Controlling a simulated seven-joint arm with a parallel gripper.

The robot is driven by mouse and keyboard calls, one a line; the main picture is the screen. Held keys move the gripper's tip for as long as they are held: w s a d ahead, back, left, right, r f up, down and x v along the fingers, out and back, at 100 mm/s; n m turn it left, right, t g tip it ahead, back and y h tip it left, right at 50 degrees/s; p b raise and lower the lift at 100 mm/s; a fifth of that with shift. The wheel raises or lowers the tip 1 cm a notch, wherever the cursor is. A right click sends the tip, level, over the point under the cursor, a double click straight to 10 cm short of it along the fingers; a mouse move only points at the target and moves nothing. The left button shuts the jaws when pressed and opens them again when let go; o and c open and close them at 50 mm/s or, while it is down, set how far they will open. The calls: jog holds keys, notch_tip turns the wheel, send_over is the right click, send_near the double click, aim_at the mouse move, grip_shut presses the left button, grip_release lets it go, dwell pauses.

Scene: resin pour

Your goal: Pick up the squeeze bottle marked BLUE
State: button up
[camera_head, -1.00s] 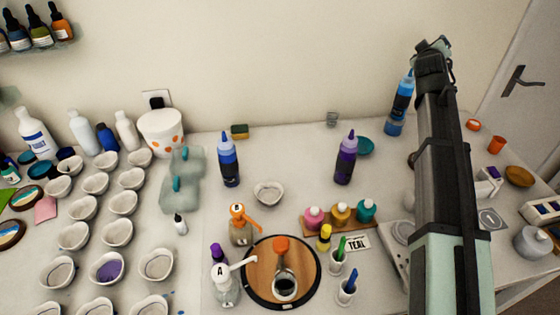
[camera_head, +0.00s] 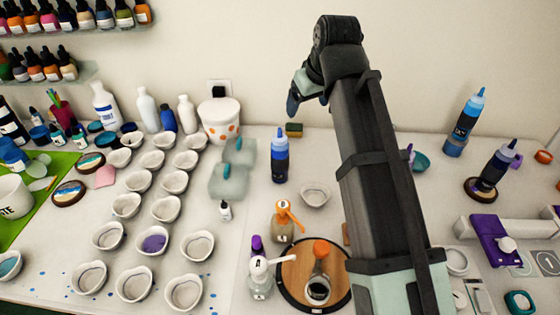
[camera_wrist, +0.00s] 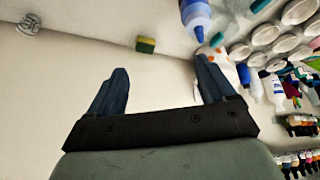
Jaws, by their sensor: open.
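A blue squeeze bottle (camera_head: 280,160) stands upright on the bench left of my arm. Its nozzle end also shows at the top of the wrist view (camera_wrist: 195,14). A lighter blue bottle (camera_head: 465,122) and a dark blue one (camera_head: 494,166) on a dark round stand are at the right. The bottle labels are too small to read. A purple bottle is mostly hidden behind my arm, with only its tip (camera_head: 410,151) visible. My gripper (camera_head: 300,96) is above the back of the bench, open and empty, apart from the bottles. Its two fingers (camera_wrist: 160,82) are spread in the wrist view.
A yellow-green sponge (camera_head: 294,129) lies by the wall. A heart-shaped bowl (camera_head: 315,195), an orange-pump bottle (camera_head: 284,225) and a round wooden board (camera_head: 290,268) are in front. Rows of white cups (camera_head: 166,209) fill the left. A white spotted tub (camera_head: 219,121) stands behind them.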

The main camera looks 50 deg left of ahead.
jog(key=g, duration=0.1)
send_near(281, 138)
notch_tip(281, 138, up, 2)
jog(key=w, duration=0.1)
jog(key=shift+n, duration=0.4)
jog(key=shift+s+d+f+x, duration=0.15)
jog(key=shift+s+x, duration=0.1)
jog(key=shift+x, duration=2)
jog(key=shift+s+d+f+x, duration=0.1)
jog(key=shift+s+d+x, duration=0.1)
jog(key=shift+x, duration=2.05)
jog(key=shift+s+d+f+x, duration=0.1)
jog(key=shift+s+x, duration=0.15)
jog(key=shift+x, duration=2.05)
jog(key=shift+r, duration=0.1)
jog(key=shift+c, duration=0.5)
grip_shut()
